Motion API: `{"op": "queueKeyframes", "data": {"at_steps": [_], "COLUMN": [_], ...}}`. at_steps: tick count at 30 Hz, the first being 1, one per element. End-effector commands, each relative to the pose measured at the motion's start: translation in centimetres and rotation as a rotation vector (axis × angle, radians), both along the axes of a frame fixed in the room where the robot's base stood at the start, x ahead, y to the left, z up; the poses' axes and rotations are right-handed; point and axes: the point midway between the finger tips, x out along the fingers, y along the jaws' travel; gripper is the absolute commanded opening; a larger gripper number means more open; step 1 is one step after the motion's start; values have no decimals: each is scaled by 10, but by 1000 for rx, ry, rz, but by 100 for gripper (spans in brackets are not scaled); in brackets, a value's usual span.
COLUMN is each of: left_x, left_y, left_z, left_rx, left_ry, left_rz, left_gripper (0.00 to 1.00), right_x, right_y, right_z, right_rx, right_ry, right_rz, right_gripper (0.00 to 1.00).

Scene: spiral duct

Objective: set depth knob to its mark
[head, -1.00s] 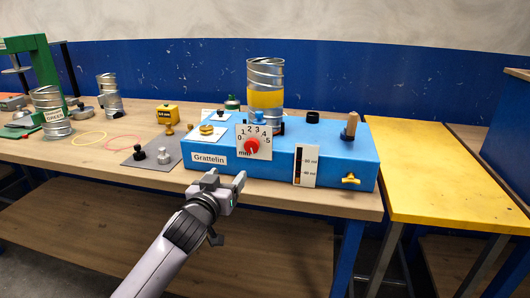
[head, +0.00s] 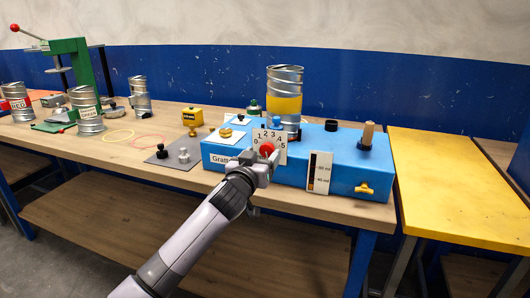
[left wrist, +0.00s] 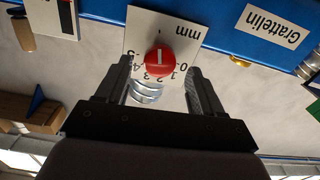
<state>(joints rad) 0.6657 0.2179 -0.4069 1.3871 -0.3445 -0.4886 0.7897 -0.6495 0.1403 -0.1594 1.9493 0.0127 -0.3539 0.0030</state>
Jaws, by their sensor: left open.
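The red depth knob (head: 267,150) sits on a white dial plate (head: 272,135) on the front of the blue machine (head: 225,153). The plate is numbered 0 to 5. In the left wrist view the red knob (left wrist: 159,61), with a white line on its face, lies between and just beyond the fingertips; this view is upside down. My left gripper (head: 262,168) is open in front of the dial, one finger on each side of the knob. I see no clear contact. The gripper hides the plate's lower part. My right gripper is not in view.
A white level gauge (head: 318,172) and a yellow valve (head: 364,190) are on the machine's front, right of the dial. A steel duct piece with a yellow band (head: 284,104) stands on top. A grey mat with small knobs (head: 172,158) lies to the left.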

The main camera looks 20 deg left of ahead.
Motion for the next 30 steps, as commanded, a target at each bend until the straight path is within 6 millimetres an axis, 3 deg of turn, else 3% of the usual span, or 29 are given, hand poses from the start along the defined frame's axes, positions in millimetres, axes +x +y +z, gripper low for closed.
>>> {"op": "queueKeyframes", "data": {"at_steps": [9, 21, 26, 27, 30], "left_x": [23, 26, 26, 26, 26], "left_y": [-1, -1, -1, -1, -1], "left_z": [0, 0, 0, 0, 0], "left_rx": [0, 0, 0, 0, 0], "left_ry": [0, 0, 0, 0, 1], "left_rz": [0, -1, -1, -1, -1], "left_gripper": [67, 67, 15, 11, 11], "right_x": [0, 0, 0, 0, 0], "right_y": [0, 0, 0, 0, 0], "right_z": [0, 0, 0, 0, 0], "right_rx": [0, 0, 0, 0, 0], "right_ry": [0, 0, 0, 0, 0], "right_rz": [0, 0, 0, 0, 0], "right_gripper": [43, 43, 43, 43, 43]}}
